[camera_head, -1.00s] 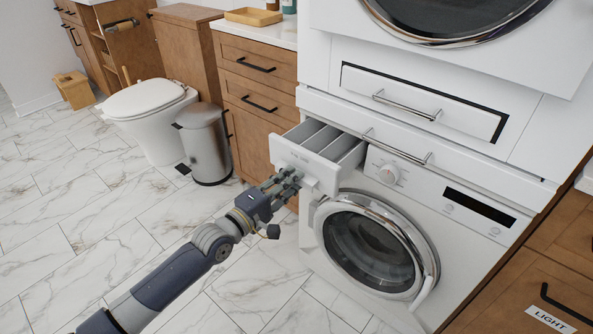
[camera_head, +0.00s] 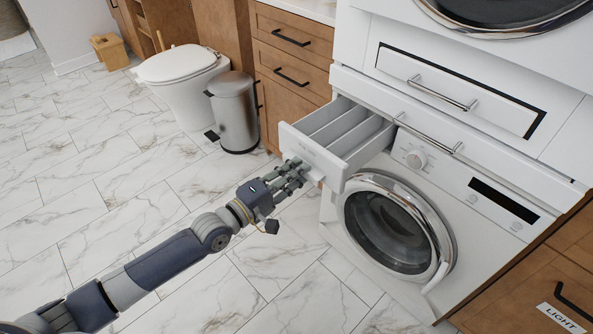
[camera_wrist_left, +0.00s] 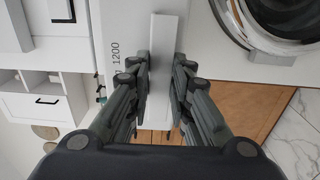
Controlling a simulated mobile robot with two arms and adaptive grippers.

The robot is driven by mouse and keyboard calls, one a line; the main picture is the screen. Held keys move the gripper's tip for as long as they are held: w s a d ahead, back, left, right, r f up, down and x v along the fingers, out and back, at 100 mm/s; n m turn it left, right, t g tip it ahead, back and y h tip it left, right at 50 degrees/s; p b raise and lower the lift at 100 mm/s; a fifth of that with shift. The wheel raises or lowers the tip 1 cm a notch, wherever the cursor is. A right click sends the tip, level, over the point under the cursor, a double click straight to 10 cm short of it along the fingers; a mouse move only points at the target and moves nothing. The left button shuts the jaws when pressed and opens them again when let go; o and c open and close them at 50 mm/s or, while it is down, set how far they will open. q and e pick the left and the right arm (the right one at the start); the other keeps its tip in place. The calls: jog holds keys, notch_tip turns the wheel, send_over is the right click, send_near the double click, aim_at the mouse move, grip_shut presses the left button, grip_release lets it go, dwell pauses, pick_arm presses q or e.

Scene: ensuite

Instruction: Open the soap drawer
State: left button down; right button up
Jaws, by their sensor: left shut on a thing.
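The white soap drawer (camera_head: 310,147) sticks out from the upper left of the washing machine (camera_head: 455,245), with its long compartments showing from above. In the left wrist view, the fingers of my left gripper (camera_wrist_left: 160,75) are shut on the pale upright grip (camera_wrist_left: 161,45) of the drawer, one on each side. My right gripper is not in view.
The round washer door (camera_head: 397,225) is just right of the drawer. A wooden cabinet (camera_head: 290,52) and a metal bin (camera_head: 234,112) stand to the left. A white panel with a bar handle (camera_head: 428,140) is above. The marble floor (camera_head: 150,180) is clear.

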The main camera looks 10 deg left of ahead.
pick_arm(q)
jog(key=shift+s+f, duration=0.15)
jog(key=shift+f, duration=0.35)
jog(key=c, duration=1.5)
grip_release()
jog(key=shift+r, duration=0.15)
jog(key=shift+r, duration=0.1)
jog(key=v, duration=1.2)
